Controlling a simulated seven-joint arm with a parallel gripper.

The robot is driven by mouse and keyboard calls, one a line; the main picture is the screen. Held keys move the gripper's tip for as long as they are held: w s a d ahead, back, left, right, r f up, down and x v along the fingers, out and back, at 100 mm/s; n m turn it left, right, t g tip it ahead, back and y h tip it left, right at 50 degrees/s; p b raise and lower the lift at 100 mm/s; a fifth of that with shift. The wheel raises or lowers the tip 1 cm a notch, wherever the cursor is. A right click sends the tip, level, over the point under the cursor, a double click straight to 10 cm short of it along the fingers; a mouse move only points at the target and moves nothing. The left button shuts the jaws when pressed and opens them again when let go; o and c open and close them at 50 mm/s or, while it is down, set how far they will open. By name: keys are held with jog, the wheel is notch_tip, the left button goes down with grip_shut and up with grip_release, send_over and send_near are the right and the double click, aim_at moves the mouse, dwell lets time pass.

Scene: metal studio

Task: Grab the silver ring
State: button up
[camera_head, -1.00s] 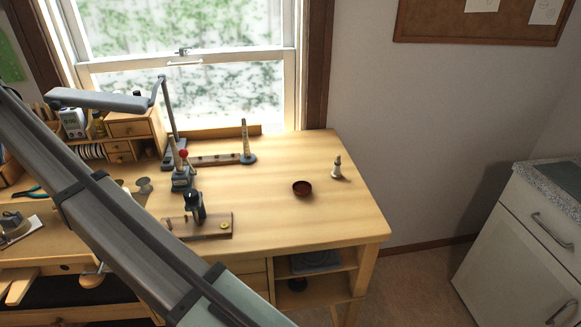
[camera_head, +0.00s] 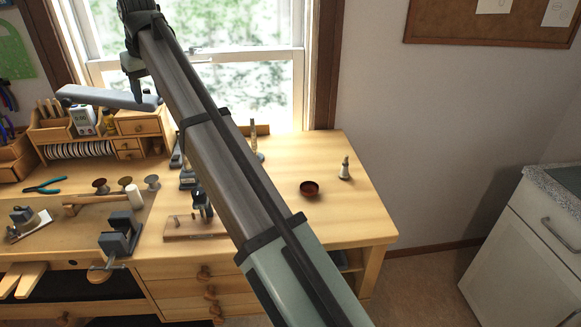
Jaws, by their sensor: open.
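I cannot make out the silver ring in this view; it may be too small or hidden. A small dark red bowl (camera_head: 309,189) sits on the right part of the wooden bench (camera_head: 350,220). A small pale cone-shaped stand (camera_head: 344,170) stands upright to its right, near the bench's right edge. My gripper (camera_head: 136,92) is at the far upper left end of my arm, pointing down in front of the grey lamp head. It is open, but its fingers are small and hard to make out. It is well away from the bowl and the stand.
My arm hides the bench's middle. A grey lamp (camera_head: 90,97), a small vise (camera_head: 122,235), teal-handled pliers (camera_head: 45,186) and a wooden drawer box (camera_head: 140,128) are to the left. A tapered rod (camera_head: 253,138) stands by the window. The bench's right side is mostly clear.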

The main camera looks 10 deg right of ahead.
jog(key=d+m+h, duration=0.3)
jog(key=d+m, duration=0.5)
jog(key=d, duration=1.7)
jog(key=m+h, duration=0.2)
jog(key=m, duration=0.7)
send_over(346, 156)
jog(key=s+a, duration=0.3)
notch_tip(346, 156, down, 11)
jog(key=shift+x, duration=7.25)
jog(key=shift+w+d, duration=0.1)
jog(key=shift+r, duration=0.1)
jog(key=shift+c, duration=0.3)
grip_shut()
